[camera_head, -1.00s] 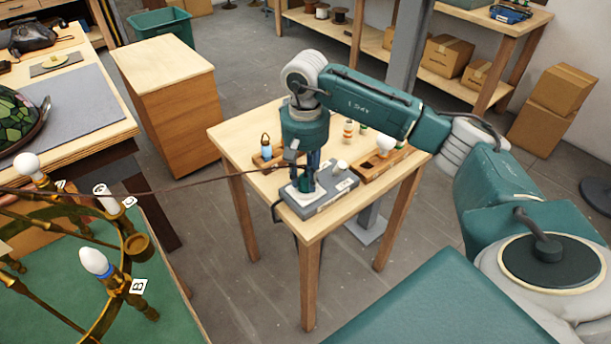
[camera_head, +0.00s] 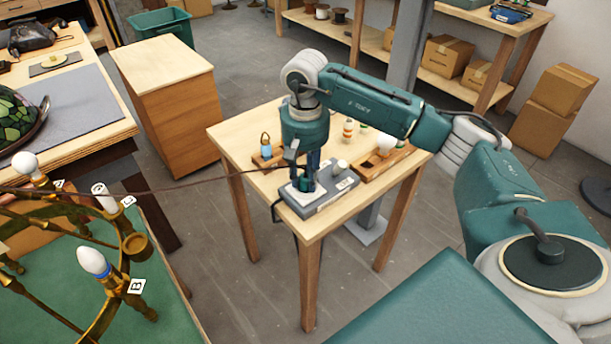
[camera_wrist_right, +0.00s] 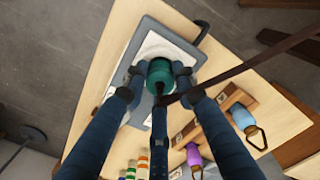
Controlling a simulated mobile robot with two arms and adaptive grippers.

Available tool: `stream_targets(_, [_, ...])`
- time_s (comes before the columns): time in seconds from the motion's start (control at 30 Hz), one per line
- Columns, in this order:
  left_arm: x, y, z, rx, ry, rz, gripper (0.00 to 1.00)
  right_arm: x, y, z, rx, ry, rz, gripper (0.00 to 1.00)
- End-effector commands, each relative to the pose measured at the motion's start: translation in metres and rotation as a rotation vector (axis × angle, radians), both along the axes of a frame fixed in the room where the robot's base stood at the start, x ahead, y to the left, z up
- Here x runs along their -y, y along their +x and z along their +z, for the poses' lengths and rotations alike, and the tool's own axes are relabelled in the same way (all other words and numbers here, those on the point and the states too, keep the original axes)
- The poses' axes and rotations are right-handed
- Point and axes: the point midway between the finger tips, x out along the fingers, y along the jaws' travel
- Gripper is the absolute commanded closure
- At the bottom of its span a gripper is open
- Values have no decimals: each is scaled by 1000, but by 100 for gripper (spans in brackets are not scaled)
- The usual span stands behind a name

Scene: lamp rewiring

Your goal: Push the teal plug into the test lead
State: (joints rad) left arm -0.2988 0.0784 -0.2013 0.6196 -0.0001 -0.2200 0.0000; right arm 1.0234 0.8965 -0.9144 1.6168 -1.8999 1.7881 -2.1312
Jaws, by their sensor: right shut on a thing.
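In the head view the right gripper (camera_head: 306,183) points straight down over the grey box (camera_head: 335,196) on the small wooden table. The plug is at the box's pale top plate (camera_wrist_right: 178,50); whether it touches or sits in anything there is not clear. A brown cord (camera_head: 205,180) runs from the left to the plug. No separate test lead can be made out; the plug's underside is hidden. My left gripper is out of view.
Beside the box, the small table (camera_head: 235,135) holds a wooden rack (camera_head: 395,165) with a white bulb and a blue lantern-like piece (camera_head: 266,147). Small striped pieces (camera_wrist_right: 143,165) stand nearby. A brass chandelier frame (camera_head: 110,295) with bulbs stands at lower left, the cord passing above it.

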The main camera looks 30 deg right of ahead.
Motion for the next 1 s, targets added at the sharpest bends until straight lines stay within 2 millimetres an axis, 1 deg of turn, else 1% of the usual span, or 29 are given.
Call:
stream_targets(0.03, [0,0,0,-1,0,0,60,0,0,0,0,0,0,67])
stream_targets(0.1, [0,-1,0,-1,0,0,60,0,0,0,0,0,0,53])
stream_targets(0.13, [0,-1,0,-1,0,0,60,0,0,0,0,0,0,51])
stream_targets(0.37, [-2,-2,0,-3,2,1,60,0,0,0,0,0,0,51])
stream_targets(0.5, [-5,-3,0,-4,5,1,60,0,1,7,2,-1,0,51])
stream_targets(0.57, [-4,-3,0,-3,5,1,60,0,1,14,4,-1,0,51])
stream_targets(0.63, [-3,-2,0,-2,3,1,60,0,1,26,5,0,1,51])
stream_targets(0.8, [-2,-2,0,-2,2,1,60,0,1,64,5,0,1,51])
stream_targets(1.0, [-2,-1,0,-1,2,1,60,0,1,101,4,0,-1,51])
